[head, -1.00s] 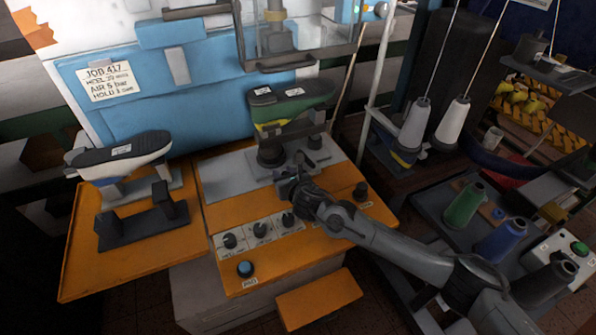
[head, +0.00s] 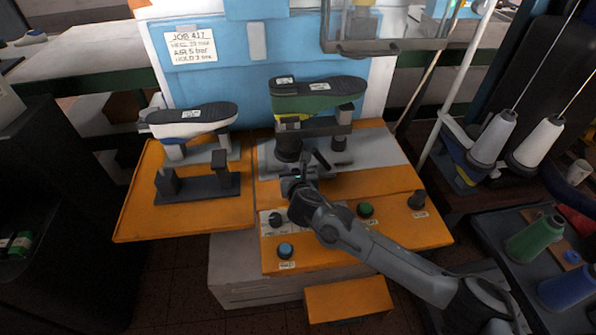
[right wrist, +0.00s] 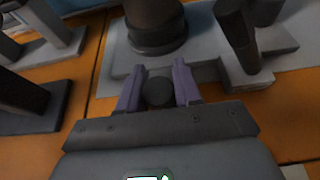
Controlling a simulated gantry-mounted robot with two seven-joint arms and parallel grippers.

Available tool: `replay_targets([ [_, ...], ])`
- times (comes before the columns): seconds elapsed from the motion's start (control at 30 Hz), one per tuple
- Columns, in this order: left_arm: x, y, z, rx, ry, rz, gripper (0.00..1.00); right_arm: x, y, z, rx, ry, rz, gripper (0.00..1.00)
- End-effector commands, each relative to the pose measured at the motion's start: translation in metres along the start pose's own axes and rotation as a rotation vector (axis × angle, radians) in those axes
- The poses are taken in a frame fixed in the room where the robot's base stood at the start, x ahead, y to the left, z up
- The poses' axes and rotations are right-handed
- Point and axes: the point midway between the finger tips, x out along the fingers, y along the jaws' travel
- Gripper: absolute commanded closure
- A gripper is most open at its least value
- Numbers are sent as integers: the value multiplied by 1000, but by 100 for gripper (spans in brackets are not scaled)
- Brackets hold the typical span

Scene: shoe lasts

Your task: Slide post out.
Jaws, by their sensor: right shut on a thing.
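The thick dark post (head: 289,150) stands on a grey plate (head: 378,150) on the orange machine bed, under a green and black shoe (head: 318,97). Its round lower end (right wrist: 155,25) also shows at the top of the right wrist view. My right gripper (head: 297,178) is in front of the post, low over the bed. In the right wrist view its two purplish fingers (right wrist: 158,88) are shut on a small dark round knob (right wrist: 158,93), one finger on each side. Whether the knob is joined to the post is not clear. My left gripper is out of view.
A white and black shoe (head: 192,117) stands at left, with a dark two-post bracket (head: 197,186) before it. Control knobs, one green (head: 366,210) and one blue (head: 286,250), line the front panel. Thread cones (head: 493,138) stand at right. A clear guard (head: 385,30) hangs above.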

Motion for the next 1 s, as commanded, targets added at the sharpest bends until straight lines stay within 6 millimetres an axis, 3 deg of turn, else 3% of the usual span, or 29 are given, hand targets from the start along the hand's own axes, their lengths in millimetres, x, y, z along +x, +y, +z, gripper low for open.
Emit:
replay_targets([
  [0.13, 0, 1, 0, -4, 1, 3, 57, -1, 4, 0, -3, 0, 7, 100],
  [0.17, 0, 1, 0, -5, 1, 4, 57, -1, 4, 0, -3, 0, 8, 63],
  [0.3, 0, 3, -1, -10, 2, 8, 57, -1, 3, 0, -3, 1, 7, 46],
  [0.67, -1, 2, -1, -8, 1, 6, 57, -4, 2, 0, -2, 1, 4, 46],
  [1.0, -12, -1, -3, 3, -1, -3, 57, -45, 2, 1, -5, 0, 6, 46],
])
